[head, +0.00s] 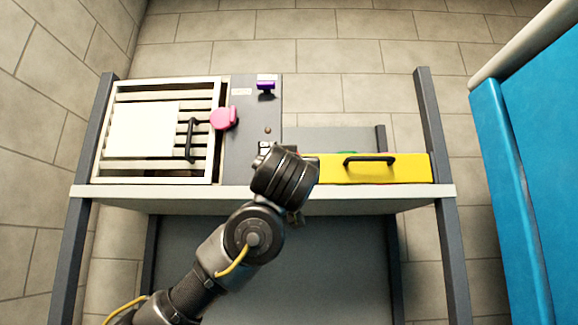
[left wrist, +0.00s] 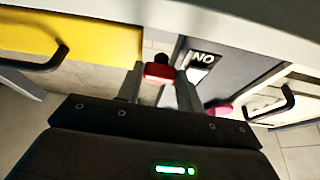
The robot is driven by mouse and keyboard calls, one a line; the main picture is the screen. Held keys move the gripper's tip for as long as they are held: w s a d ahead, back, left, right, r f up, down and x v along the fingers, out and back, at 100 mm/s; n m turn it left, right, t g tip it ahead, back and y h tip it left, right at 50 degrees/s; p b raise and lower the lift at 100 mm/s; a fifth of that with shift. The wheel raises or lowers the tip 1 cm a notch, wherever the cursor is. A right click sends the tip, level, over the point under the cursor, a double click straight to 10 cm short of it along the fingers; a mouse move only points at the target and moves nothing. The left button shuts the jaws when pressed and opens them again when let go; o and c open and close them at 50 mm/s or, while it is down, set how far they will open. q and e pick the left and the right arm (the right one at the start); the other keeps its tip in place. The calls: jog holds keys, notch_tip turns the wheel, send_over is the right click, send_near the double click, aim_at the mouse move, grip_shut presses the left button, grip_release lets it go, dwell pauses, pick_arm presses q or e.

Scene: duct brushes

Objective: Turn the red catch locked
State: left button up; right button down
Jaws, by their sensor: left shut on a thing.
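The red catch (left wrist: 160,71) shows in the left wrist view between the two fingers of my left gripper (left wrist: 158,84), which is shut on it. A black knob end shows just behind the catch. In the head view my left gripper (head: 284,172) is over the middle of the unit, between the grey panel (head: 246,150) and the yellow panel (head: 330,168). There the wrist hides the red catch and the fingertips. My right gripper is in neither view.
A pink catch (head: 222,118) sits beside a slatted grille door (head: 155,90) with a white sheet (head: 142,128) and black handle (head: 190,140). A purple catch (head: 266,86) is at the back. The yellow panel has a black handle (head: 369,160). A blue cabinet (head: 515,190) stands right.

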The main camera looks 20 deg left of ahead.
pick_arm(q)
jog(key=m+g+h, duration=0.1)
jog(key=m+h, duration=0.1)
jog(key=m, duration=0.5)
jog(key=m+g+h+b, duration=0.1)
jog(key=m+h, duration=0.2)
jog(key=m, duration=0.4)
jog(key=m+g+h, duration=0.2)
jog(key=m, duration=0.5)
jog(key=shift+s+a+r+m+h, duration=0.1)
jog(key=shift+a+r+m+h, duration=0.2)
jog(key=shift+a+r, duration=0.1)
jog(key=o, duration=1)
jog(key=s+b, duration=0.2)
jog(key=s, duration=0.1)
jog(key=s+a+b, duration=0.1)
jog(key=s+b, duration=0.2)
jog(key=s, duration=0.1)
jog(key=s+b, duration=0.2)
jog(key=s, duration=0.1)
jog(key=shift+s+a, duration=0.25)
jog(key=shift+s, duration=0.1)
